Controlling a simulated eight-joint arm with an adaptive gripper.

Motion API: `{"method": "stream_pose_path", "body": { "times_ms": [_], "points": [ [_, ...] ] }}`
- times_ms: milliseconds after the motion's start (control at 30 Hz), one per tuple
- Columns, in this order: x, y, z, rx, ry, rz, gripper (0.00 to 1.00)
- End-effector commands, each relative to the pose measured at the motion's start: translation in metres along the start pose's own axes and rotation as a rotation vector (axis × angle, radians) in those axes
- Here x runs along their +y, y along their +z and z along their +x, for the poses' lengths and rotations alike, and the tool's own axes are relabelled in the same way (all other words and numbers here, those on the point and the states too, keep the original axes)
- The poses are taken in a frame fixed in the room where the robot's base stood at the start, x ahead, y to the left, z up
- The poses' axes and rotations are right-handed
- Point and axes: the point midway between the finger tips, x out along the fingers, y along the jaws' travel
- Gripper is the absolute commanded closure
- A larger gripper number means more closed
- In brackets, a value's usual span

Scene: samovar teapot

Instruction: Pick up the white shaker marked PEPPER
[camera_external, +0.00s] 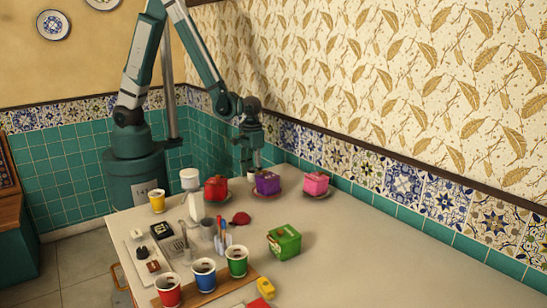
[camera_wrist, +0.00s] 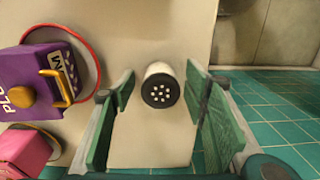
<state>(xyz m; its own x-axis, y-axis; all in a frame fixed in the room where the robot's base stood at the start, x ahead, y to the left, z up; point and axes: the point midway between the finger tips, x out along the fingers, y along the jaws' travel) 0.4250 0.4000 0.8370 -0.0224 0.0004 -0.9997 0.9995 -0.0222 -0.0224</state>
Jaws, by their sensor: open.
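A small white shaker with a black, holed top (camera_wrist: 161,88) stands on the table in the wrist view, seen from above. No PEPPER marking shows on its visible side. My gripper (camera_wrist: 160,82) is open, with one green finger on each side of the shaker and a gap at both sides. In the external view my gripper (camera_external: 249,160) points down at the far end of the table, beside the wall. A small pale shape under it (camera_external: 252,175) appears to be the shaker, mostly hidden by the fingers.
A purple box (camera_external: 267,183) on a red-rimmed plate stands close by, and a pink box (camera_external: 316,184) is further right. A red box (camera_external: 215,188) is to the left. The tiled wall (camera_external: 285,134) is close behind. Cups and small items crowd the near left; the table's right side is clear.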

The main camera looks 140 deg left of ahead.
Motion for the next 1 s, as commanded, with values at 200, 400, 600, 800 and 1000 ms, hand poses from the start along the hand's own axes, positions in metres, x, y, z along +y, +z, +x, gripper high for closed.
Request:
{"method": "stream_pose_path", "body": {
  "times_ms": [200, 400, 600, 800, 1000],
  "points": [
    [0.0000, 0.0001, -0.0001, 0.000, 0.000, 0.000, 0.55],
    [0.0000, 0.0001, -0.0001, 0.000, 0.000, 0.000, 0.55],
    [-0.0001, 0.0001, -0.0002, 0.000, 0.000, 0.000, 0.68],
    [-0.0001, 0.0001, -0.0002, 0.000, 0.000, 0.000, 0.86],
    [-0.0001, 0.0001, -0.0002, 0.000, 0.000, 0.000, 0.86]
  ]
}}
